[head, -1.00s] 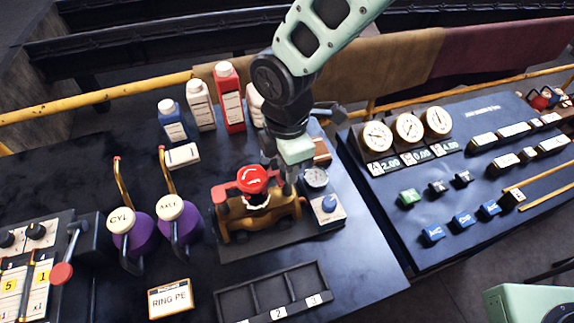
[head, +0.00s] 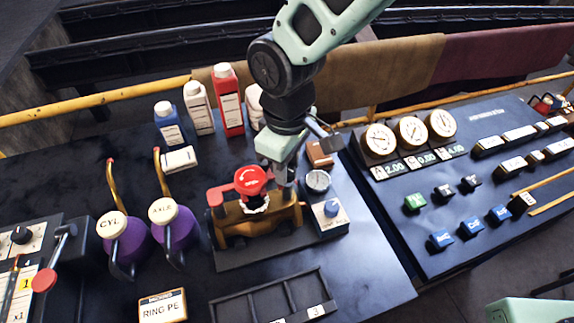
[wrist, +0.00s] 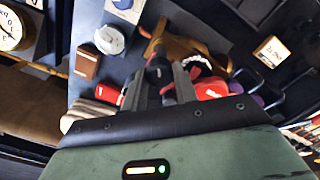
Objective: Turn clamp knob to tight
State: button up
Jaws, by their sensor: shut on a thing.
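A brass valve body (head: 233,224) lies on a dark plate on the bench in the head view, with a red round cap (head: 250,181) on top. My gripper (head: 284,183) points down at the valve's right end, just right of the red cap. In the wrist view, my gripper (wrist: 160,82) is shut on a dark knob (wrist: 158,70), which I take to be the clamp knob. The brass body (wrist: 183,47) lies beyond it and the red cap (wrist: 212,90) beside the right finger. The knob is hidden by the gripper in the head view, and its setting cannot be read.
A small gauge (head: 318,181) and a box with a blue knob (head: 330,208) stand close right of the valve. Purple oil cans (head: 123,245) stand left, bottles (head: 228,100) behind. A divided tray (head: 222,310) lies in front. A control panel (head: 470,185) stands at right.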

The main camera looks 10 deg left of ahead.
jog(key=m+b, duration=0.1)
jog(key=m, duration=0.5)
jog(key=shift+r, duration=0.1)
jog(key=shift+w+m, duration=0.1)
jog(key=shift+m, duration=0.2)
dwell(0.3)
jog(key=o, duration=0.7)
notch_tip(320, 180, up, 17)
jog(key=b, duration=0.2)
jog(key=shift+r+b, duration=0.2)
jog(key=shift+b, duration=0.2)
jog(key=shift+d, duration=0.1)
jog(key=s+d+f, duration=0.6)
jog(key=d, duration=0.3)
jog(key=s+d+f+n, duration=0.1)
jog(key=s+d+f, duration=0.5)
jog(key=d, duration=0.3)
jog(key=shift+s+d+f+y, duration=0.3)
jog(key=shift+s+d, duration=0.1)
jog(key=shift+s, duration=0.1)
